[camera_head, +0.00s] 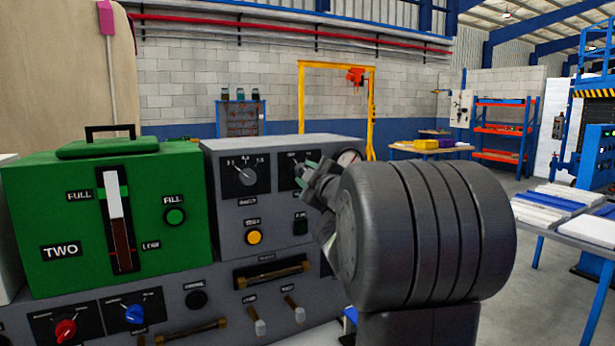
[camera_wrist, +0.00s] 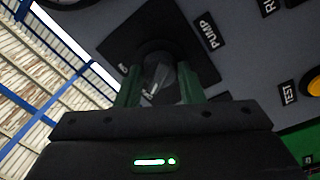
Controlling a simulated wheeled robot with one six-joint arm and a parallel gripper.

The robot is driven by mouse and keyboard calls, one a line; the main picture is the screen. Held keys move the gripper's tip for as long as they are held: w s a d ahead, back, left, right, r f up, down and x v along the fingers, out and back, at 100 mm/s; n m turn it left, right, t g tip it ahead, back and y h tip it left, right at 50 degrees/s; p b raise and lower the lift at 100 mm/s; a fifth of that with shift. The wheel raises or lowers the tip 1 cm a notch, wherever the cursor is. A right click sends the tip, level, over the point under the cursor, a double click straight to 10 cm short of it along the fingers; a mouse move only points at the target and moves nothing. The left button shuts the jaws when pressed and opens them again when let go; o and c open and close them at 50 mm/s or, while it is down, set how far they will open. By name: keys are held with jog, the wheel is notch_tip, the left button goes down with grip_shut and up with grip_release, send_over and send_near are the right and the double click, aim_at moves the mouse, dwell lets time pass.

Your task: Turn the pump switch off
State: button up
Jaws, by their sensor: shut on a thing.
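The pump switch (camera_wrist: 157,72) is a dark rotary knob on a black square plate, with a PUMP label (camera_wrist: 208,32) beside it in the wrist view. My gripper (camera_wrist: 160,84) has its two green fingers on either side of the knob, shut on it. In the head view my gripper (camera_head: 307,172) meets the upper right of the grey panel (camera_head: 225,190), and my arm and fingers hide most of the switch there. The pointer's exact setting is hard to read.
A selector knob (camera_head: 246,176) sits left of the switch, with a yellow button (camera_head: 254,237) below it. A green tank unit (camera_head: 60,200) stands at the left.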

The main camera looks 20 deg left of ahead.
jog(key=o, duration=1)
jog(key=v, duration=1.3)
jog(key=shift+s+d, duration=0.25)
jog(key=shift+s, duration=0.05)
jog(key=shift+w+a, duration=0.1)
jog(key=x, duration=1.3)
jog(key=shift+w+a, duration=0.2)
jog(key=shift+s+d, duration=0.1)
